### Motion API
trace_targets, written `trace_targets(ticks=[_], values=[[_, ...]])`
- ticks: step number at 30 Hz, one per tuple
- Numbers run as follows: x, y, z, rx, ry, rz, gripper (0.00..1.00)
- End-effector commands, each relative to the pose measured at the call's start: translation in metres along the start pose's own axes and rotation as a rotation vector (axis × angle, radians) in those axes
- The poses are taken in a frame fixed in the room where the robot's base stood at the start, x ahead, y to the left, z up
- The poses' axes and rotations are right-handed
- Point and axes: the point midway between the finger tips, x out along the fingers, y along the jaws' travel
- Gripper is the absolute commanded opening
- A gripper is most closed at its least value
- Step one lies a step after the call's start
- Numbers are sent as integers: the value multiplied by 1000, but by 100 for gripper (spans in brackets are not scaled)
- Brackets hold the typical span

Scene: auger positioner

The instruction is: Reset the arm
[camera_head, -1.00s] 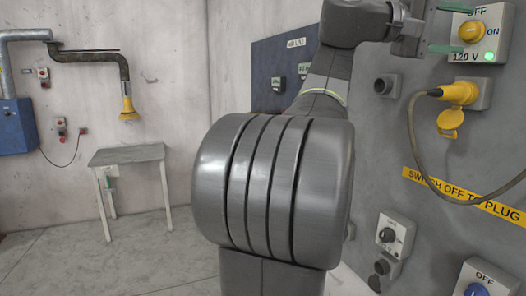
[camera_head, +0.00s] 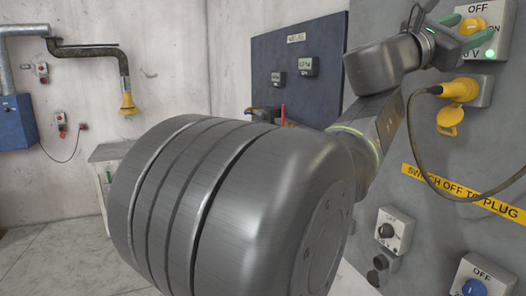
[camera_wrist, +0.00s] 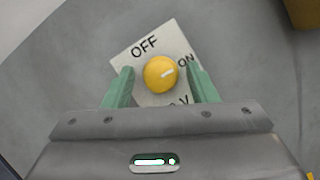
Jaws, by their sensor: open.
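My gripper (camera_head: 470,30) has two green fingers and is at the upper right, in front of a switch box (camera_head: 497,48) on the grey panel. In the wrist view the fingers are open on either side of a yellow knob (camera_wrist: 160,74), with gaps visible at both sides. The knob's white mark points toward ON. The switch plate (camera_wrist: 150,52) appears tilted in that view. A green lamp (camera_head: 490,53) on the box is lit. The distance between the fingertips and the panel is hard to tell. My arm fills the centre of the head view.
A yellow plug (camera_head: 459,89) with a cable sits in a socket below the switch box. Smaller switches (camera_head: 387,231) are lower on the panel. A blue panel (camera_head: 300,60) is behind, and a small table (camera_head: 108,152) is partly hidden by my arm.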

Motion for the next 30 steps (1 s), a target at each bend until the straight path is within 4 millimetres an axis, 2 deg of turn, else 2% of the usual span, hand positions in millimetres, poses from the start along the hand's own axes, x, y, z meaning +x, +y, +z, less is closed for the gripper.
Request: trace_targets(ticks=[6,12,23,30], values=[[1,-1,2,-163,6,64,52],[0,-1,1,-218,8,89,52],[0,-1,0,-219,8,91,52],[-10,0,5,-142,7,89,52]])
